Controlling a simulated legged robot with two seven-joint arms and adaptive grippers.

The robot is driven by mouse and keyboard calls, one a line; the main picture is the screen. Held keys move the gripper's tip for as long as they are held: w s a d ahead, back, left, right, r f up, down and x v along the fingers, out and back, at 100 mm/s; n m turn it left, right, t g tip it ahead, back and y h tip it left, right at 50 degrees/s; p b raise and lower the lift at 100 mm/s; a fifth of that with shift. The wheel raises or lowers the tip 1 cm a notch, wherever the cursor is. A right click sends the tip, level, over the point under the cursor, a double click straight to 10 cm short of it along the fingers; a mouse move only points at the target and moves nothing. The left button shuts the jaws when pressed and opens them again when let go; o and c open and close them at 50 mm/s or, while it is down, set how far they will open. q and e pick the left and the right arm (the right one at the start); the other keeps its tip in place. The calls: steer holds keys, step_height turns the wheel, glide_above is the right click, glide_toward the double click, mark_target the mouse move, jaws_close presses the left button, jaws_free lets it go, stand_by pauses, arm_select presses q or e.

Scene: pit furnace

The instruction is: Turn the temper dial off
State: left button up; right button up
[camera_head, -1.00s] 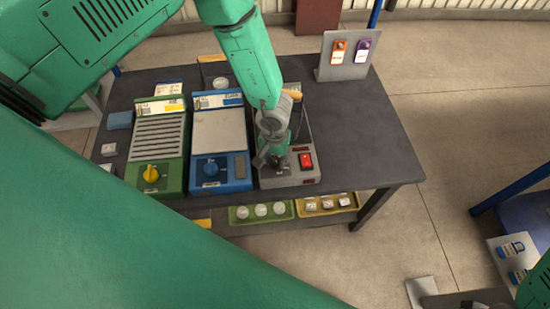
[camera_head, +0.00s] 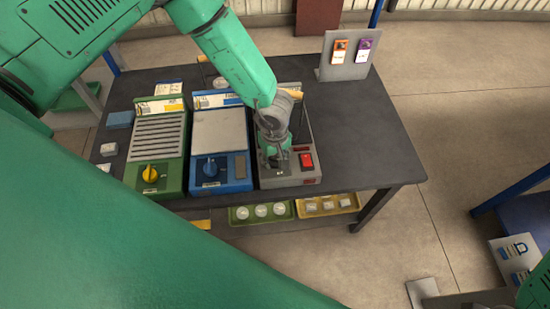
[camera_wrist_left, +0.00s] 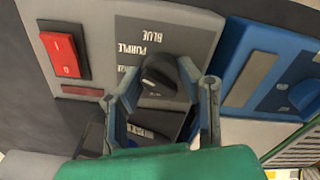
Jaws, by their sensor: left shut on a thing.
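The black dial (camera_wrist_left: 160,76) sits on the grey unit's panel beside upside-down labels that read BLUE and PURPLE; a third label is too small to read. A pale mark shows on the dial's face. My left gripper (camera_wrist_left: 160,92) is shut on the dial, one finger on each side of it in the wrist view. In the head view my left gripper (camera_head: 272,160) comes down from above onto the front of the grey unit (camera_head: 307,178) and hides the dial. My right gripper is not clearly in view.
A red rocker switch (camera_wrist_left: 63,55) sits beside the dial; it also shows in the head view (camera_head: 306,161). The blue unit (camera_head: 221,178) and green unit (camera_head: 157,178) stand to the left. The dark table (camera_head: 360,145) is clear on the right, before an upright sign panel (camera_head: 345,60).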

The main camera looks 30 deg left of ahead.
arm_select(q)
steer(key=n, duration=0.5)
steer(key=shift+n, duration=0.3)
steer(key=n, duration=0.6)
steer(key=shift+d, duration=0.1)
steer(key=n, duration=0.5)
steer(key=shift+w+r+n, duration=0.1)
steer(key=shift+n, duration=0.3)
steer(key=n+p, duration=0.1)
steer(key=n, duration=0.4)
steer(key=shift+w, duration=0.1)
steer(key=shift+r+n, duration=0.1)
steer(key=shift+n, duration=0.2)
steer(key=o, duration=0.9)
steer(key=shift+o, duration=1.2)
